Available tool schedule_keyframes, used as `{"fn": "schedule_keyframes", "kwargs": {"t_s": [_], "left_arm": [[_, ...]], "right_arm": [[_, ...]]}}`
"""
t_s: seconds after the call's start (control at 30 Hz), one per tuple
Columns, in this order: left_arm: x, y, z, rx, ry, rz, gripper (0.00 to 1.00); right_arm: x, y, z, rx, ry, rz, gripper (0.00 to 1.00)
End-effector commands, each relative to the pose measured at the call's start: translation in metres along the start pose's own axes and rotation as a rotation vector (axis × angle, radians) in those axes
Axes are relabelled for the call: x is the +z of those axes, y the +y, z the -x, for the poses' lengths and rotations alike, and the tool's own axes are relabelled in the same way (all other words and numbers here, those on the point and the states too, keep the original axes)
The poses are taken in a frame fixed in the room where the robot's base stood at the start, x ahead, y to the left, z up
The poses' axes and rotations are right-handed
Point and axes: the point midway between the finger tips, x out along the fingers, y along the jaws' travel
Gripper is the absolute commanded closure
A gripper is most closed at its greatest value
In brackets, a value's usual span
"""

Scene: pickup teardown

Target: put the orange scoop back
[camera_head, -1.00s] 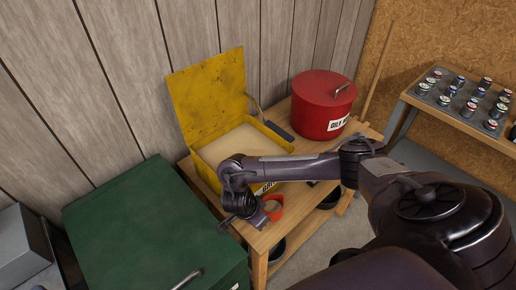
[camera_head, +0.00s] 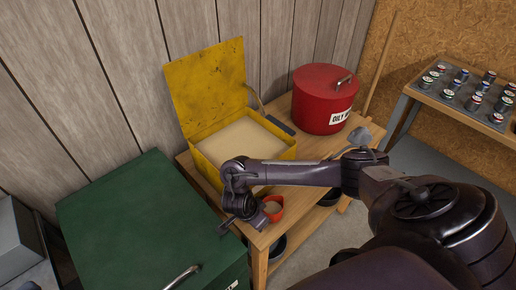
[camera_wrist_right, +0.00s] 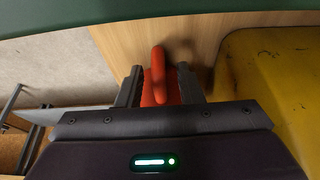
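The orange scoop (camera_head: 272,208) sits near the front edge of the wooden bench (camera_head: 310,196), in front of the yellow bin (camera_head: 206,88). Its round cup has a pale inside. The bin's lid is up and pale granular material shows inside. My right gripper (camera_head: 244,218) is low at the scoop's left side. The rest of the scoop is hidden by the gripper body. My left gripper is out of view.
A red lidded can (camera_head: 322,100) stands right of the bin, with a dark blue-grey object (camera_head: 281,127) between them. A green cabinet (camera_head: 140,220) stands close on the left. A rack of several small cans (camera_head: 470,93) is at the far right. My right arm crosses over the bench.

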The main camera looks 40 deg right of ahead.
Motion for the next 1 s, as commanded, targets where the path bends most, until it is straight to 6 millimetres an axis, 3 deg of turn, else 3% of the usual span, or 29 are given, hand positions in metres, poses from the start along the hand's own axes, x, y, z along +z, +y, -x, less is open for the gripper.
{"fn": "schedule_keyframes", "kwargs": {"t_s": [0.37,0.8,1.0], "left_arm": [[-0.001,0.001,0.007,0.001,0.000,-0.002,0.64],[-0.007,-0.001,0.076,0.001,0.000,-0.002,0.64],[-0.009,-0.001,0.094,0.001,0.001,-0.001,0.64]], "right_arm": [[-0.002,0.000,0.007,0.000,0.000,0.000,0.66],[-0.005,-0.002,0.088,-0.005,0.002,0.003,0.66],[-0.002,-0.001,0.115,-0.004,-0.001,0.003,0.66]]}}
